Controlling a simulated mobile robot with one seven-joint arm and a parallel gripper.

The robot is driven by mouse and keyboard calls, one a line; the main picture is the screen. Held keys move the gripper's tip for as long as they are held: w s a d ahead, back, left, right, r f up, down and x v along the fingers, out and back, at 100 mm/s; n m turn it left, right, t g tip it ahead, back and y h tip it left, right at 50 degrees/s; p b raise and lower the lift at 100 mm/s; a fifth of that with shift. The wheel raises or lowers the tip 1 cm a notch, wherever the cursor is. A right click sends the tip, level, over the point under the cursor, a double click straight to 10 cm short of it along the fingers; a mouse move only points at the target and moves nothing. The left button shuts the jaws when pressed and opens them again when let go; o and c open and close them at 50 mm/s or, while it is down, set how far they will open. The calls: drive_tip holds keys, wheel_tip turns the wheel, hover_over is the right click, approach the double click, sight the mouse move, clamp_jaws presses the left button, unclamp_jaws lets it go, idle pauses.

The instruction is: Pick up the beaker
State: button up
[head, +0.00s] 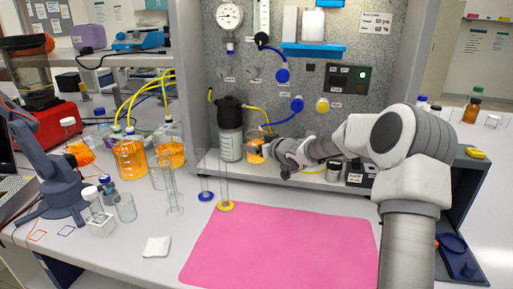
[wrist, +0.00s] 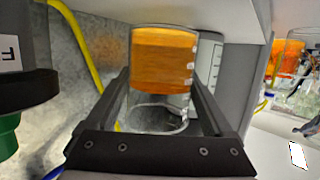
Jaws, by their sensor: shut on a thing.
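The beaker (head: 256,152) is clear glass with orange liquid. In the head view it is at the rig's base, just right of a dark-capped bottle. My gripper (head: 270,151) reaches it from the right and is shut on it. In the wrist view the beaker (wrist: 163,65) sits between the two dark fingers of my gripper (wrist: 160,90), one along each side. That view appears turned over, with the liquid toward the top and the open rim toward the palm. I cannot tell whether the beaker's bottom touches the rig's ledge.
The dark-capped bottle (head: 230,135) stands close left of the beaker. A yellow tube (head: 258,110) runs just above it. Two thin glass cylinders, including a yellow-footed one (head: 225,205), stand in front to the left. The pink mat (head: 285,250) is clear.

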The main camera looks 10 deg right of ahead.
drive_tip(key=s+d+r+n+g+y+p, duration=0.1)
drive_tip(key=s+d+p, duration=0.4)
drive_tip(key=s, duration=0.4)
drive_tip(key=s+d+r+n+y+p, duration=0.1)
drive_tip(key=s+d+p, duration=0.2)
drive_tip(key=s+d, duration=0.6)
drive_tip(key=f+b, duration=0.2)
drive_tip(key=a+f+b, duration=0.1)
drive_tip(key=f+b, duration=0.3)
drive_tip(key=shift+s+a+f+b, duration=0.2)
drive_tip(key=shift+s+f+b, duration=0.05)
drive_tip(key=shift+f+b, duration=0.1)
drive_tip(key=shift+f, duration=0.35)
idle(0.3)
drive_tip(key=shift+s+f+b, duration=0.1)
drive_tip(key=shift+f+b, duration=0.15)
drive_tip(key=shift+b, duration=0.1)
